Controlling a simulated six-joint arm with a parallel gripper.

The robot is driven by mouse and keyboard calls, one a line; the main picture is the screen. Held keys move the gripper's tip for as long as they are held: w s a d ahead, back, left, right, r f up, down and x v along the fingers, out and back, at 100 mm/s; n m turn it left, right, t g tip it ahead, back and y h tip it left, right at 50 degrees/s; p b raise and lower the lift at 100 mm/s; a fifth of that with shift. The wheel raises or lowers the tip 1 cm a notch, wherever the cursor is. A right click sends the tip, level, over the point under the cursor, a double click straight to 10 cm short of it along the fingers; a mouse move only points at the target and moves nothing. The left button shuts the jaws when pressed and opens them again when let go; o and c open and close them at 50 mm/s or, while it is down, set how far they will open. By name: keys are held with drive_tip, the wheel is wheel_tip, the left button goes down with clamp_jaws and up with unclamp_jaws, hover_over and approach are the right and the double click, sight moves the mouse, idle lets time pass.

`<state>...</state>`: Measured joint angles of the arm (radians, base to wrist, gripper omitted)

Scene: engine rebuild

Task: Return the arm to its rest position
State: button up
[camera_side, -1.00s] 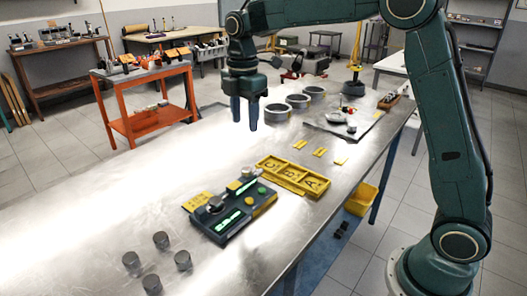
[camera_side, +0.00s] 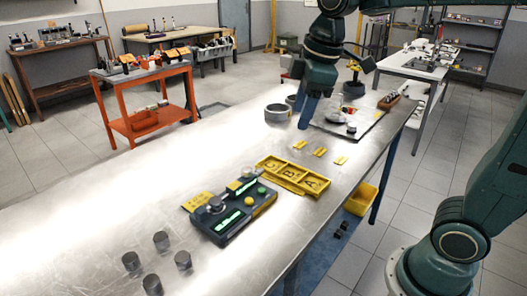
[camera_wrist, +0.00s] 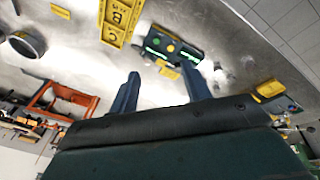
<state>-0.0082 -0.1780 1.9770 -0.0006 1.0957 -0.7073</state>
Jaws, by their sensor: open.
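My gripper (camera_side: 307,112) is in the air above the steel bench (camera_side: 120,215), in front of the grey round bowls (camera_side: 277,113) in the side view. In the wrist view its two blue fingers (camera_wrist: 162,92) stand apart with nothing between them, so it is open and empty. My arm reaches in from the upper right of the side view. Part of the bowls is hidden behind the gripper.
A yellow lettered tray (camera_side: 293,175), a dark device with green displays (camera_side: 230,213) and several dark cylinders (camera_side: 161,241) stand on the bench. A mat with small parts (camera_side: 335,127) lies at the far right. The left bench surface is clear.

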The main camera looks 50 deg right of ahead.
drive_tip(key=s+f+m+t, duration=0.1)
drive_tip(key=s+f+m, duration=0.1)
drive_tip(key=s+m, duration=0.2)
drive_tip(key=s+f+m+t, duration=0.1)
drive_tip(key=s+m, duration=0.3)
drive_tip(key=s, duration=0.6)
drive_tip(key=shift+s+d+f+t, duration=0.15)
drive_tip(key=shift+s+f+t, duration=0.2)
drive_tip(key=shift+f, duration=0.4)
drive_tip(key=shift+w, duration=0.15)
idle(1.1)
